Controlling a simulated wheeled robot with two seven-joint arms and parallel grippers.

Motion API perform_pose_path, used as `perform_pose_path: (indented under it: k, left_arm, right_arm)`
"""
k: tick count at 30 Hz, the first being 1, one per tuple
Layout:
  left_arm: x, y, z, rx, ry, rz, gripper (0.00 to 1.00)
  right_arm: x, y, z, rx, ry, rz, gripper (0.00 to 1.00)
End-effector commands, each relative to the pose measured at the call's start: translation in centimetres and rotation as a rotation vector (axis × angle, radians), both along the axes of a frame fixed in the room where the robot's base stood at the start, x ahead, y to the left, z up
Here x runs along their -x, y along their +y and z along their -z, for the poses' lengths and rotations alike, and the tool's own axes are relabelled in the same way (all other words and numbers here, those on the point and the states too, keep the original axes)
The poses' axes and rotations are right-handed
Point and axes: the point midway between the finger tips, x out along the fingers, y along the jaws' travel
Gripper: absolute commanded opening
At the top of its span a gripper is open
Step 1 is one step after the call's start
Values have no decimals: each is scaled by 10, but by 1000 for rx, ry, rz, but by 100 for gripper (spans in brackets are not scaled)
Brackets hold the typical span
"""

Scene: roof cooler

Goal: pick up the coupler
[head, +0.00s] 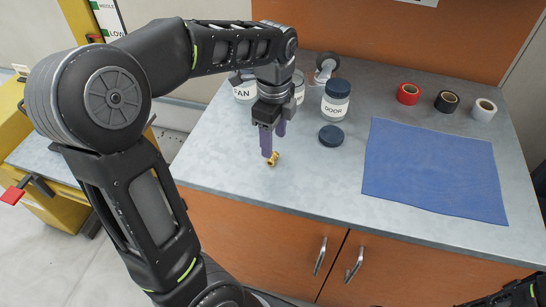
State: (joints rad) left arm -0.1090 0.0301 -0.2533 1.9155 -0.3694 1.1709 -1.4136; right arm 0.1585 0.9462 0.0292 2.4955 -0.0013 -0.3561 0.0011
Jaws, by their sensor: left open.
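The coupler (273,160) is a small brass-coloured fitting lying on the grey countertop, left of centre in the head view. My left gripper (272,146) hangs over the counter with its purple fingers pointing down. The fingers are open, and one fingertip is right beside or just above the coupler. I cannot tell whether it touches it. Part of my right arm shows at the lower right corner, but its gripper is not clearly visible.
A jar labelled SOOK or similar (336,100) stands behind, with a dark round lid (331,136) before it. Another jar (245,92) stands behind my left arm. A blue mat (432,170) covers the right. Red (408,94), black (446,101) and white (483,110) tape rolls stand behind it.

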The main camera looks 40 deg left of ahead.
Motion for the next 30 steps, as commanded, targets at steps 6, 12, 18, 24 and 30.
perform_pose_path:
  k: [6,12,18,24,30]
  left_arm:
    - [0,0,0,0,0,-1,57]
    - [2,1,19,1,4,-1,57]
    - [3,1,47,0,3,-1,57]
    - [2,1,52,1,-1,-1,57]
    - [2,1,52,1,-1,-1,57]
  right_arm:
    - [0,0,0,0,0,0,74]
    - [0,0,-4,0,0,0,74]
    - [0,0,-5,0,0,0,74]
    - [0,0,-5,0,0,0,74]
    - [0,0,-5,0,0,0,74]
